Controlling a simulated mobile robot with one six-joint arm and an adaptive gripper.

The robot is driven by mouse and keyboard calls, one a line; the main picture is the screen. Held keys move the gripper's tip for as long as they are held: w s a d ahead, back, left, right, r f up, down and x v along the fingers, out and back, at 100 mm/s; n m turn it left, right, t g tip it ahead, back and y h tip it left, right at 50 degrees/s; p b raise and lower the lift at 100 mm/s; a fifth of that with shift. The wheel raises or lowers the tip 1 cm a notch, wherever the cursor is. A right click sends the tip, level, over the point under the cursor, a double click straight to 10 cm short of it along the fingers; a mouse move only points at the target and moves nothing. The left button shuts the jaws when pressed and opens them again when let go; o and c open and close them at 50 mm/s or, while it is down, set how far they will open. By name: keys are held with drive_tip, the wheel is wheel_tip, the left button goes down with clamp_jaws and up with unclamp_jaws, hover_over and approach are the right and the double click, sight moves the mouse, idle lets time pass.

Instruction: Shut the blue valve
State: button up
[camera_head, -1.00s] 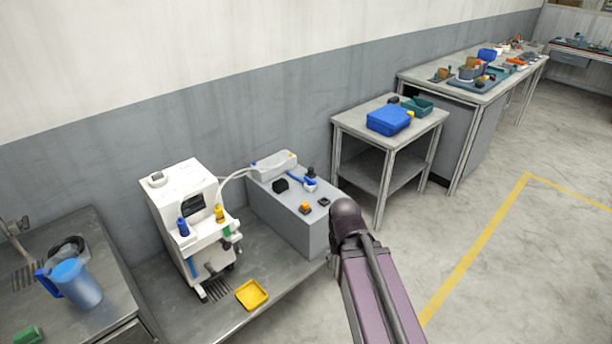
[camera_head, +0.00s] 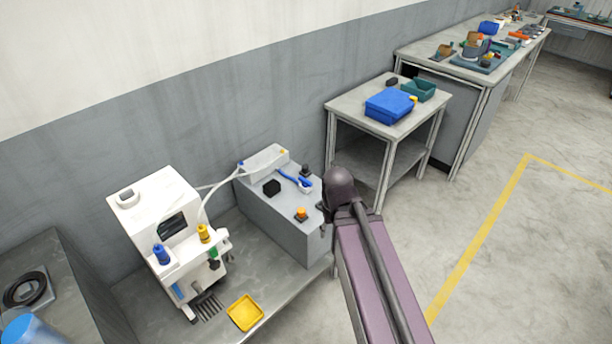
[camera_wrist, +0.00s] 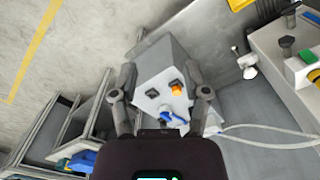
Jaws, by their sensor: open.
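The blue valve, a blue lever with a white end, lies on top of the grey box (camera_head: 278,222), near the white housing, in the head view (camera_head: 295,181). In the wrist view the blue piece (camera_wrist: 167,117) shows between my fingers, partly cut off by the gripper body. My gripper (camera_wrist: 166,84) is open and empty, pointing at the box from some distance. No contact shows. In the head view my gripper is hidden; only my purple arm shows.
Black and orange knobs (camera_head: 301,214) sit close to the lever. A white machine (camera_head: 165,225) with a blue-capped and a yellow-capped part stands at left, tubes running to the housing. A yellow tray (camera_head: 245,313) lies in front. A small table (camera_head: 345,102) stands behind.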

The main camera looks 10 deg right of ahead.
drive_tip(key=shift+w, duration=0.4)
drive_tip(key=shift+w, duration=0.1)
drive_tip(key=n+b, duration=0.7)
drive_tip(key=b, duration=0.2)
hover_over(307, 182)
wheel_tip(307, 182, down, 9)
drive_tip(key=shift+w, duration=0.2)
drive_tip(key=shift+d+f, duration=0.1)
wheel_tip(307, 182, down, 13)
drive_tip(key=b, duration=1.3)
drive_tip(key=shift+f+b, duration=0.2)
drive_tip(key=shift+b, duration=0.15)
